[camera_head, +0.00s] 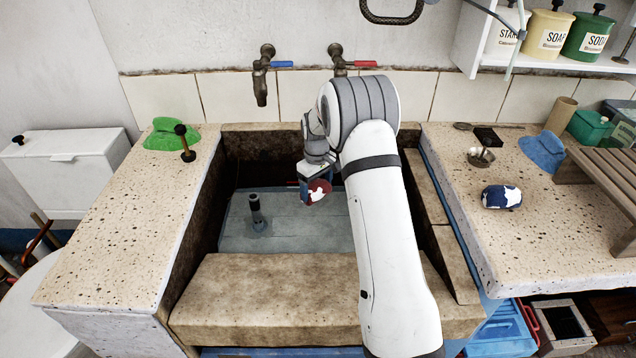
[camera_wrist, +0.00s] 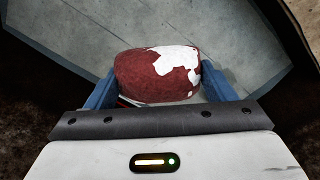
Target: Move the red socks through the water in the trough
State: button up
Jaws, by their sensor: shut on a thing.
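The red socks (camera_head: 317,191) are a rounded red bundle with white patches. My gripper (camera_head: 316,188) is shut on them and holds them inside the stone trough (camera_head: 270,290). In the wrist view the red socks (camera_wrist: 157,75) sit between the two blue fingers of my gripper (camera_wrist: 158,85). The grey-blue water (camera_head: 290,232) lies in the trough below and around the socks in the picture. I cannot tell whether the socks touch the water. My arm hides the right part of the trough.
A dark upright pipe (camera_head: 256,212) stands in the water left of the socks. Two taps (camera_head: 262,80) (camera_head: 338,62) are on the wall behind. A blue-and-white bundle (camera_head: 501,197) lies on the right slab. A green cloth (camera_head: 170,134) lies on the left slab.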

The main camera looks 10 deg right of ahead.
jog(key=shift+f+b, duration=4.1)
jog(key=shift+f, duration=3.25)
jog(key=shift+w+a, duration=0.15)
jog(key=shift+a, duration=0.6)
jog(key=shift+w+a, duration=0.15)
jog(key=shift+a, duration=0.6)
jog(key=shift+d, duration=0.15)
jog(key=d, duration=0.2)
jog(key=s+d, duration=0.1)
jog(key=d, duration=0.2)
jog(key=shift+s+d, duration=0.1)
jog(key=shift+d, duration=0.25)
jog(key=shift+a, duration=0.1)
